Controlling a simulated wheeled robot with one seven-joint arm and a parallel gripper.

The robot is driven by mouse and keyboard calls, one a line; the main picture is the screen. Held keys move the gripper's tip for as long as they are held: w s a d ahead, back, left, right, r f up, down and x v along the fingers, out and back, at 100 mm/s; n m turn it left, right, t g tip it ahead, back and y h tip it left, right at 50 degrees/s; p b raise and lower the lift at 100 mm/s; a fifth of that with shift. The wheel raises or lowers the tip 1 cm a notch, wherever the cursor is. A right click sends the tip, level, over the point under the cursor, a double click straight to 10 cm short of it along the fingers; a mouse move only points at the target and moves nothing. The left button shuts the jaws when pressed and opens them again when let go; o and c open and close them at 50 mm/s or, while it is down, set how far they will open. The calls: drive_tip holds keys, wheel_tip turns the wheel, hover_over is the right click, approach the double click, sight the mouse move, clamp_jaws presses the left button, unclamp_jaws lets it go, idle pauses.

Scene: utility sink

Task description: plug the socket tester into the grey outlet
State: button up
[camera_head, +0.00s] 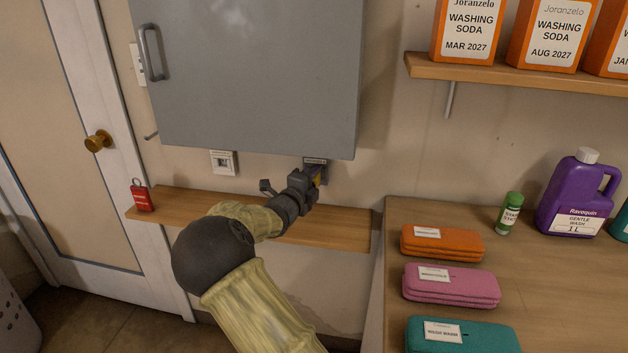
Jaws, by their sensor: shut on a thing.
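My gripper (314,184) reaches up under the grey cabinet and is shut on the socket tester (319,180), of which only a small yellow-orange part shows. The grey outlet (316,162) is on the wall just below the cabinet's lower edge, partly hidden by my gripper. The tester is right in front of the outlet's lower part. I cannot tell whether its prongs are in the outlet or only close to it.
A grey cabinet (250,75) hangs right above my gripper. A white wall plate (223,162) is to the left. A wooden ledge (185,205) runs below, with a red padlock-like tag (142,196) at its left end.

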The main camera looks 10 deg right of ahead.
drive_tip(key=shift+w, duration=0.1)
drive_tip(key=o, duration=1.1)
drive_tip(key=shift+c, duration=0.2)
drive_tip(key=v, duration=1.7)
drive_tip(key=shift+s+p, duration=0.25)
drive_tip(key=shift+p, duration=0.15)
